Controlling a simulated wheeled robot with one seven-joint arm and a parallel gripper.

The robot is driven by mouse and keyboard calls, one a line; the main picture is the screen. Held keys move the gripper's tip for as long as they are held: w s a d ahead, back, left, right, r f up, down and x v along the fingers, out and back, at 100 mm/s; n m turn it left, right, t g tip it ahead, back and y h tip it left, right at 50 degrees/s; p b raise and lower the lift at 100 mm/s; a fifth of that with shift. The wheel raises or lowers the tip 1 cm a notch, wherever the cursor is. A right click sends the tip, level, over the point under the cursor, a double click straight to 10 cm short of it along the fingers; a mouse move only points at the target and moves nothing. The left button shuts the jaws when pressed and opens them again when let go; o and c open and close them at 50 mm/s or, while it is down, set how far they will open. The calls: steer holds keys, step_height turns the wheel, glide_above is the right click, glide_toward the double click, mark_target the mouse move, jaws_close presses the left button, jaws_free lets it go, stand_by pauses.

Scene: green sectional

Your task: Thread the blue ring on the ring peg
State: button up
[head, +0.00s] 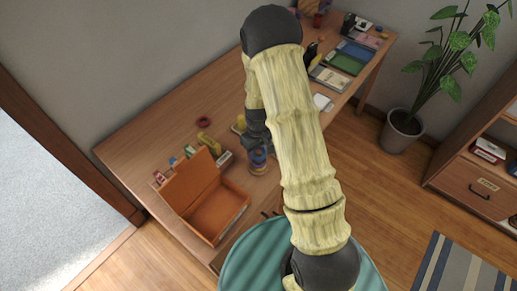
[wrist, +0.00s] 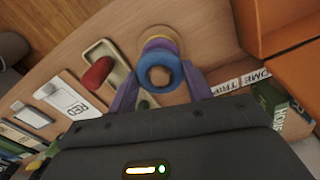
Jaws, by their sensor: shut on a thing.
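The blue ring (wrist: 160,72) is between the two fingers of my gripper (wrist: 160,84) in the wrist view, and the gripper is shut on it. A tan, peg-like top shows in the ring's hole. I cannot tell how far the ring is down around the ring peg. Purple and yellow rings (wrist: 160,43) show just beyond the blue ring, on the peg's stack. In the head view the blue ring (head: 258,155) is above the yellow part of the stack (head: 258,168), below my gripper (head: 257,146). My arm hides part of this area.
An open orange box (head: 228,212) stands left of the stack. A dark red ring (head: 203,122) lies near the wall. A tan tray with a red object (wrist: 98,73) lies beside the stack. Books (head: 350,57) lie at the far end of the desk.

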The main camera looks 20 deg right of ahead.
steer(key=shift+f+b, duration=0.8)
steer(key=shift+f, duration=0.5)
steer(key=o, duration=1)
steer(key=shift+r, duration=0.15)
step_height(320, 180, up, 17)
steer(key=b, duration=0.1)
steer(key=shift+r, duration=0.1)
